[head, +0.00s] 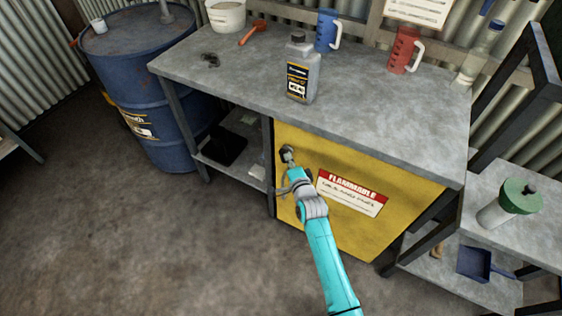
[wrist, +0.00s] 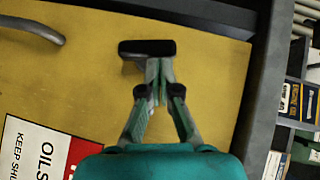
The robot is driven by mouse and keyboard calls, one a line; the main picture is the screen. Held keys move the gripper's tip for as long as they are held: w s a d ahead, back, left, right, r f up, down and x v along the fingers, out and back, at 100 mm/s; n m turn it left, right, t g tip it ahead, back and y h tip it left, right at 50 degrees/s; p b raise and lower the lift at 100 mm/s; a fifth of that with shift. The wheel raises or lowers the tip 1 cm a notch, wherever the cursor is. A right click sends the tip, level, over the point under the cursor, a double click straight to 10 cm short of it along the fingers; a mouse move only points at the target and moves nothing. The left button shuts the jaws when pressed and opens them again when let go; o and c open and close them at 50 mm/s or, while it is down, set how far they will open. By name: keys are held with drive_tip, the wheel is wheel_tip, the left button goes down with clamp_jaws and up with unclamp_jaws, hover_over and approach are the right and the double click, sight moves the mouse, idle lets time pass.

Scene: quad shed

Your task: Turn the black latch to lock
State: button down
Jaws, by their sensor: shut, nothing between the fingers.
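The black latch (wrist: 147,48) is a short dark bar on the yellow cabinet door (wrist: 215,75). In the wrist view it lies level across the picture, just beyond my fingertips. My gripper (wrist: 158,66) is shut and empty, with its tips at the latch; I cannot tell whether they touch it. In the head view my gripper (head: 291,162) is at the upper left of the yellow door (head: 345,160), and the dark latch (head: 284,152) shows only partly beside the fingertips.
A curved grey handle (wrist: 38,28) is on the door, with a red and white flammable label (head: 350,194). The workbench (head: 390,115) above carries a grey bottle (head: 302,75) and jugs. A blue drum (head: 150,90) stands left. The floor (head: 130,240) in front is clear.

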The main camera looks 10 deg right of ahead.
sight(280, 151)
drive_tip(key=shift+w+a+r+n+g, duration=0.15)
drive_tip(key=shift+a+r+n+g, duration=0.05)
drive_tip(key=shift+r+n+g, duration=0.2)
drive_tip(key=n+g+h, duration=0.1)
drive_tip(key=w+a+r+n+g+h, duration=0.1)
drive_tip(key=shift+a+g, duration=0.15)
drive_tip(key=shift+g, duration=0.15)
drive_tip(key=n+g+h, duration=0.1)
drive_tip(key=w+a+n+g+h, duration=0.1)
drive_tip(key=shift+a+h, duration=0.1)
drive_tip(key=shift+h, duration=0.2)
drive_tip(key=shift+w+a+f+n+g+h, duration=0.1)
drive_tip(key=shift+w+a+n+g+h, duration=0.15)
drive_tip(key=shift+n+g+h, duration=0.3)
drive_tip(key=shift+w+a+f+n+g+h, duration=0.1)
drive_tip(key=shift+a+n+g+h, duration=0.25)
drive_tip(key=shift+g+h, duration=0.25)
